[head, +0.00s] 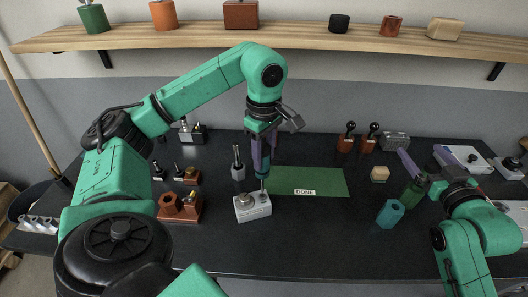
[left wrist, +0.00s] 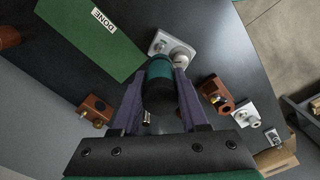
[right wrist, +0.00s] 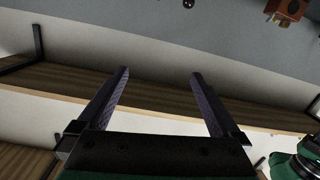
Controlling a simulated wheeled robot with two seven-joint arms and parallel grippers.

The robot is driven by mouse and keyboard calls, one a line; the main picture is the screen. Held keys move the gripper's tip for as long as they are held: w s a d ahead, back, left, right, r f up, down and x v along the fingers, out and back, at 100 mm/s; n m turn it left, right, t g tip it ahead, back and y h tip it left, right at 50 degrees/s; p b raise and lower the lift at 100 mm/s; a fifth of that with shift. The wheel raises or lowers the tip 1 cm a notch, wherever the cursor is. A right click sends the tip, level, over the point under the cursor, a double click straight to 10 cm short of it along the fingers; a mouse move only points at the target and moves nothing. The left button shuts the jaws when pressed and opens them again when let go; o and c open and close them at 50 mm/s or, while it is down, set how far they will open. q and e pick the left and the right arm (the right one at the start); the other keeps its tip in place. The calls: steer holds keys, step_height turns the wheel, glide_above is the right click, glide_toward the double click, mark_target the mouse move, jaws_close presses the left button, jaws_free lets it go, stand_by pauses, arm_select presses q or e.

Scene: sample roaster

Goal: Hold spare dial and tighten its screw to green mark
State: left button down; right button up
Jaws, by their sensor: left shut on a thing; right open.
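A light grey block with a round knob (head: 253,208), which looks like the spare dial, stands on the dark table in front of the green mat. It also shows in the left wrist view (left wrist: 160,43). My left gripper (head: 263,160) is shut on a driver with a teal handle and dark end (left wrist: 160,78), held upright. The driver's thin shaft (head: 263,184) points down at the block's back right part; I cannot tell whether its tip is seated in the screw. No green mark is legible. My right gripper (head: 425,160) is open and empty, away from the block; its fingers show apart (right wrist: 155,100).
The green mat (head: 320,178) bears a DONE label. A teal hexagonal piece (head: 390,214) and a green cylinder (head: 412,193) stand near my right gripper. Brown holders (head: 181,208) stand left of the block. A wooden shelf (head: 290,36) runs along the wall above. The table's front middle is clear.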

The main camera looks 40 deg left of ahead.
steer(key=s+a+f+n+g+y, duration=0.1)
steer(key=s+a+f+n+g, duration=0.1)
steer(key=s+a+f+g, duration=0.45)
steer(key=n+g, duration=0.7)
glide_toward(255, 207)
steer(key=f, duration=0.2)
steer(key=w+a+f, duration=0.1)
steer(key=shift+y, duration=0.3)
steer(key=shift+s+a+f, duration=0.1)
steer(key=shift+s+f, duration=0.05)
steer(key=shift+f, duration=0.05)
steer(key=x, duration=0.9)
steer(key=shift+a+f, duration=0.15)
steer(key=shift+a, duration=0.1)
jaws_close()
